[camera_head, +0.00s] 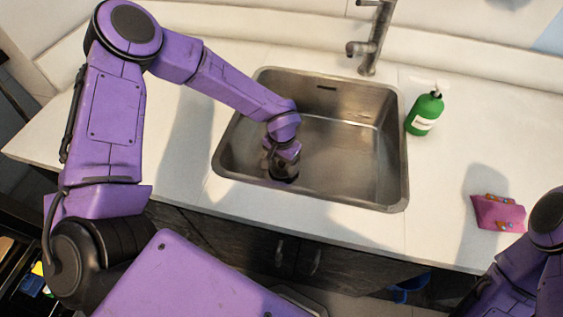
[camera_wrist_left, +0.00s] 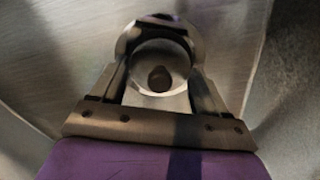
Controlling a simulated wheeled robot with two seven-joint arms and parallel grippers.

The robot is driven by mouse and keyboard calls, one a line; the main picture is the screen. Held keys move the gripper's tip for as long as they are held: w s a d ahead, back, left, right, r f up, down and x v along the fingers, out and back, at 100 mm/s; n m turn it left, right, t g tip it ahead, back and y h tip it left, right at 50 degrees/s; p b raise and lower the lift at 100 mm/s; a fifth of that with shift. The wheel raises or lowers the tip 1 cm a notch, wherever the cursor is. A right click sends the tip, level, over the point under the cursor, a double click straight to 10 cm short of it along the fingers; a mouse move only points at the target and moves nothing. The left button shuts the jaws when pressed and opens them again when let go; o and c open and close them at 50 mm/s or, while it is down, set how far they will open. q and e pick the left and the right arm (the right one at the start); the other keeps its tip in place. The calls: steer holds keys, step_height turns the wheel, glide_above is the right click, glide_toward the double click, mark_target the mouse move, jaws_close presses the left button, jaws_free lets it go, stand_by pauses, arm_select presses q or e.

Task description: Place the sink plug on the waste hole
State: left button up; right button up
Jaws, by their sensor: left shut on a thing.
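My left gripper (camera_head: 284,172) reaches down into the steel sink (camera_head: 345,150), near its front left corner. In the left wrist view, the two fingers of my left gripper (camera_wrist_left: 158,88) are shut on the sink plug (camera_wrist_left: 158,52), a round, pale metallic piece with a small dark spot in its middle. In the head view the plug is hidden by the gripper. I cannot make out the waste hole in either view, nor tell whether the plug touches the sink floor. My right arm shows at the right edge, but its gripper is out of view.
A faucet (camera_head: 371,42) stands behind the sink. A green soap bottle (camera_head: 424,114) stands right of it. A pink item (camera_head: 498,213) with small coloured pieces lies on the white counter (camera_head: 450,175). The right part of the sink is empty.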

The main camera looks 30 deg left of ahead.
arm_select(q)
steer(key=shift+f, duration=0.55)
steer(key=o, duration=1)
steer(key=shift+o, duration=0.2)
step_height(320, 180, up, 13)
steer(key=shift+r, duration=0.15)
